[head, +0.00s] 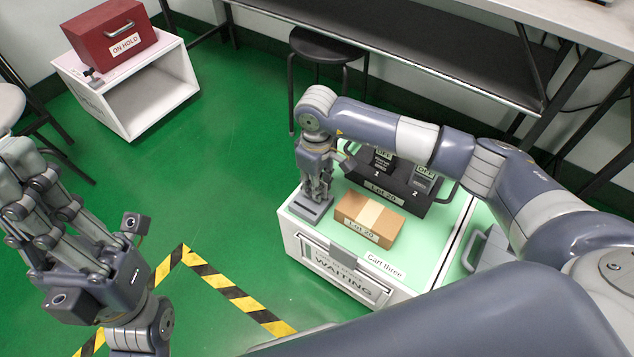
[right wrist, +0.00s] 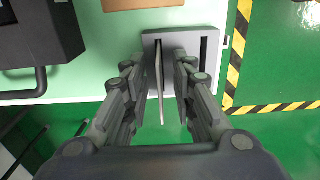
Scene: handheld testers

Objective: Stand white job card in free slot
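The white job card (right wrist: 159,80) shows nearly edge-on in the right wrist view. It stands at the left slot of a grey slotted block (right wrist: 183,41); how deep it sits is hard to tell. My right gripper (right wrist: 160,77) is around the card, with a gap between the card and each finger. The right slot (right wrist: 203,55) of the block is dark and empty. In the head view my right gripper (head: 316,188) is over the block (head: 309,207) at the cart's left corner, and the card is hidden. My left gripper (head: 25,200) is open and empty over the floor.
The cart top (head: 345,187) also bears a brown Lot 20 box (head: 369,218) and a black rack (head: 381,188) with handheld testers. A red ON HOLD case (head: 110,36) stands on a white stand (head: 152,95) at the back left. Yellow-black tape (head: 228,290) marks the open floor.

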